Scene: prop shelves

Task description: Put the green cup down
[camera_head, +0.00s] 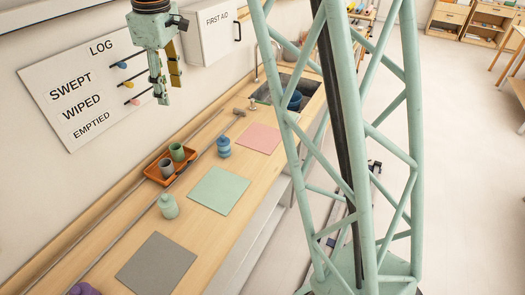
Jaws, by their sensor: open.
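A green cup (177,152) stands upright in an orange tray (152,173) on the wooden counter. A grey cup (166,168) stands beside it in the same tray, nearer the camera. My gripper (169,95) hangs above and behind the tray, in front of the wall board, with its fingers pointing down. It is open and nothing shows between the fingers. It is well apart from both cups.
A green mat (218,191), a pink mat (258,138) and a grey mat (155,265) lie on the counter. A pale green jar (168,206) and a blue jar (223,147) stand near the tray. A rail runs along the counter. A sink holds a blue container (294,101).

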